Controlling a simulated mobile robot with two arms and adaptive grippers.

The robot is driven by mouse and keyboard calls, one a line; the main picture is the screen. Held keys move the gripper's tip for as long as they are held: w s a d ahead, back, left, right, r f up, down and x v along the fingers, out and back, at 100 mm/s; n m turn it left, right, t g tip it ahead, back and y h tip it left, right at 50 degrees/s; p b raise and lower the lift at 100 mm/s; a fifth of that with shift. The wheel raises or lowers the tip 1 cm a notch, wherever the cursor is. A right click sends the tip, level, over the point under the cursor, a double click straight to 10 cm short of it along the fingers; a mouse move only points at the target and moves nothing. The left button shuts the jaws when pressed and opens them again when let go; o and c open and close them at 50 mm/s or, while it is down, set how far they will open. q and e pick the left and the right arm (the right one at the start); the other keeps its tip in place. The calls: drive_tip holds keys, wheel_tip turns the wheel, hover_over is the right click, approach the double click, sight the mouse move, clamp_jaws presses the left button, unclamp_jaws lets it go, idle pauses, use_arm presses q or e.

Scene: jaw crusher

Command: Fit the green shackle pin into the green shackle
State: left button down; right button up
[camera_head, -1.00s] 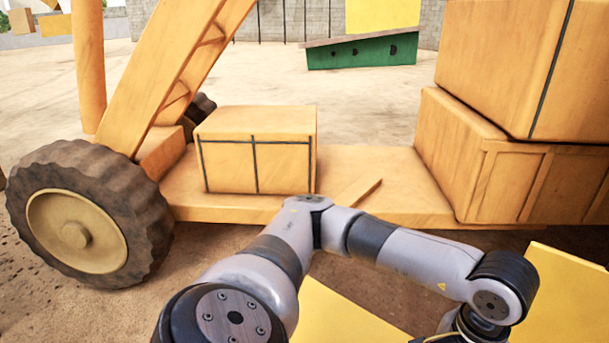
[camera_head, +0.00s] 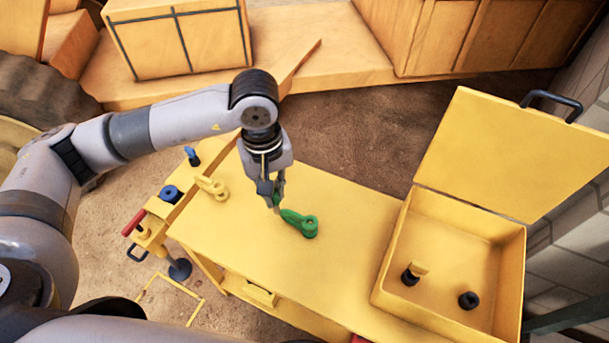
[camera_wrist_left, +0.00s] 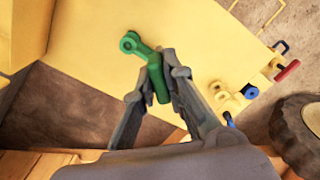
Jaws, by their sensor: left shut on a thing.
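One green piece (camera_head: 298,222) shows at the yellow table top (camera_head: 345,220), a stubby rod with a round eye at one end. I cannot tell for sure whether it is the shackle pin or the shackle; no second green piece shows apart from it. My left gripper (camera_head: 274,204) comes down over the table and is shut on its inner end. In the left wrist view the fingers (camera_wrist_left: 160,80) pinch the green shaft (camera_wrist_left: 160,83) from both sides, and the eye (camera_wrist_left: 130,42) sticks out beyond them. Whether it touches the table is unclear. My right gripper is not in view.
A yellow box (camera_head: 445,318) with a raised lid stands on the right and holds two dark pieces. A yellow fitting (camera_head: 212,187) and blue pieces (camera_head: 172,193) sit at the table's left end. The table middle is clear.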

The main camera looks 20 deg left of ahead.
use_arm(q)
drive_tip(key=w+d+f+n+p, duration=0.2)
drive_tip(key=w+d+n+p, duration=0.1)
drive_tip(key=n, duration=0.7)
drive_tip(key=w+d+f+n+p, duration=0.3)
drive_tip(key=n+p, duration=0.2)
drive_tip(key=n, duration=0.5)
drive_tip(key=shift+d, duration=0.15)
drive_tip(key=shift+w+f, duration=0.1)
wheel_tip(320, 180, down, 6)
drive_tip(key=b, duration=0.5)
drive_tip(key=shift+b, duration=0.35)
drive_tip(key=shift+b, duration=0.35)
idle(0.7)
